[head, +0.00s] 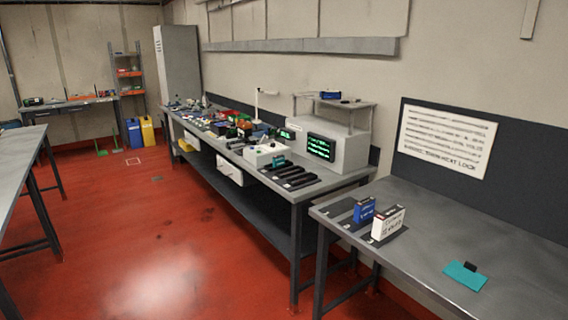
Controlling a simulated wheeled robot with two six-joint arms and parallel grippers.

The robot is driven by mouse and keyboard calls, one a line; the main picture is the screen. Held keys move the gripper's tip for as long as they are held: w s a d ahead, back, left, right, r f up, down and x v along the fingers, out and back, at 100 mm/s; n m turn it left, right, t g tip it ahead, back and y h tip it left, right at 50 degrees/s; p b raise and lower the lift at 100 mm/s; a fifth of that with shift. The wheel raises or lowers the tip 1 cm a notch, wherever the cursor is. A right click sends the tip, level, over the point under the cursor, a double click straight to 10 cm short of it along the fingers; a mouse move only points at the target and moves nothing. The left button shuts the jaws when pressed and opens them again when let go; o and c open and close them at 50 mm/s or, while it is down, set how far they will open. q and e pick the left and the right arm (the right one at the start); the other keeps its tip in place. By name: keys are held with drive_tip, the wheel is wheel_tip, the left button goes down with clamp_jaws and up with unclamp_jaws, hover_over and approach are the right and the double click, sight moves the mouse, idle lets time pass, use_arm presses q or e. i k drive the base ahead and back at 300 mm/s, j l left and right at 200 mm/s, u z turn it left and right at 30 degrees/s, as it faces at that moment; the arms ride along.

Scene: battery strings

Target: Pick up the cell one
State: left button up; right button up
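A blue box-shaped cell (365,210) stands upright on the near right table. A white box-shaped cell (387,223) with dark markings stands upright just to its right and nearer. Both are on dark pads or labelled spots by the table's left edge. The markings are too small to read, so I cannot tell which is cell one. Neither of my grippers is in the head view.
The grey near table (440,240) holds a teal pad (465,276) with a small black object. A long bench (296,193) behind carries dark trays (290,178), an instrument with green screens (321,147) and clutter. The red floor (150,240) is clear in the middle.

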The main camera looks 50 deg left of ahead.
sight(278, 161)
drive_tip(key=i+u, duration=0.15)
drive_tip(key=i, duration=0.25)
drive_tip(key=u, duration=1.8)
